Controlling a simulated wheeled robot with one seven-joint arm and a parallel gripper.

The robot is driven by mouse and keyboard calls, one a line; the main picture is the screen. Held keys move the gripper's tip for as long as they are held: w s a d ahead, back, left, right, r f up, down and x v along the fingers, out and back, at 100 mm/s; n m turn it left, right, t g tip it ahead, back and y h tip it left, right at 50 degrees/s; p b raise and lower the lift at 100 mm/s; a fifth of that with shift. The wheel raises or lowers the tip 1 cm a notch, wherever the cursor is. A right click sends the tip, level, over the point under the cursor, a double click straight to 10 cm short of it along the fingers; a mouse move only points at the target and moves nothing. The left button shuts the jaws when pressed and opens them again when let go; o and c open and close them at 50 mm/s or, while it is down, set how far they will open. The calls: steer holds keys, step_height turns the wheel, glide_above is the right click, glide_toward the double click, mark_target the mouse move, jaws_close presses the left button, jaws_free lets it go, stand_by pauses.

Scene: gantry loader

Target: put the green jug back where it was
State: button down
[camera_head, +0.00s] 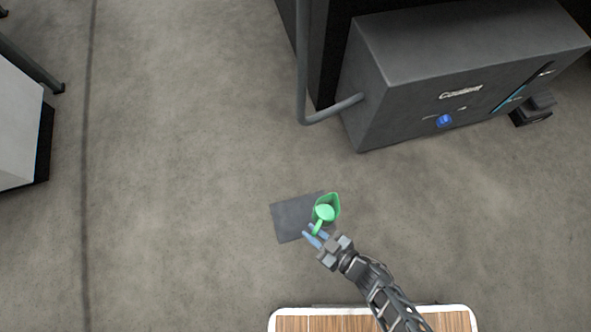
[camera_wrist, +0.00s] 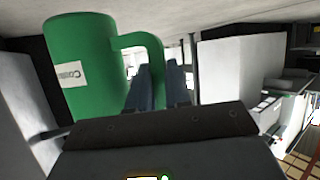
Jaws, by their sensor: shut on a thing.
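The green jug (camera_head: 328,206) is at the end of my arm, over or on the right part of a dark grey mat (camera_head: 288,220) on the floor. In the wrist view the jug (camera_wrist: 88,85) fills the left side, with a white label and its handle toward the jaws. My gripper (camera_head: 312,236) is shut on the jug's handle; the fingers also show in the wrist view (camera_wrist: 160,88). I cannot tell whether the jug's base touches the mat.
A grey coolant box (camera_head: 420,90) with a blue knob and a pipe (camera_head: 302,70) stands at the upper right. A white-sided machine (camera_head: 18,125) is at the left edge. The floor (camera_head: 190,180) around the mat is clear. A wood-topped surface (camera_head: 330,322) is at the bottom.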

steer(key=a+f+b, duration=0.2)
steer(key=w+a+f+b, duration=0.1)
steer(key=f+b, duration=0.1)
steer(key=f, duration=0.1)
steer(key=a+f+b, duration=0.2)
steer(key=b, duration=0.1)
steer(key=shift+w+a+f, duration=0.35)
steer(key=shift+r, duration=0.1)
steer(key=c, duration=1.1)
jaws_free()
steer(key=shift+o, duration=0.2)
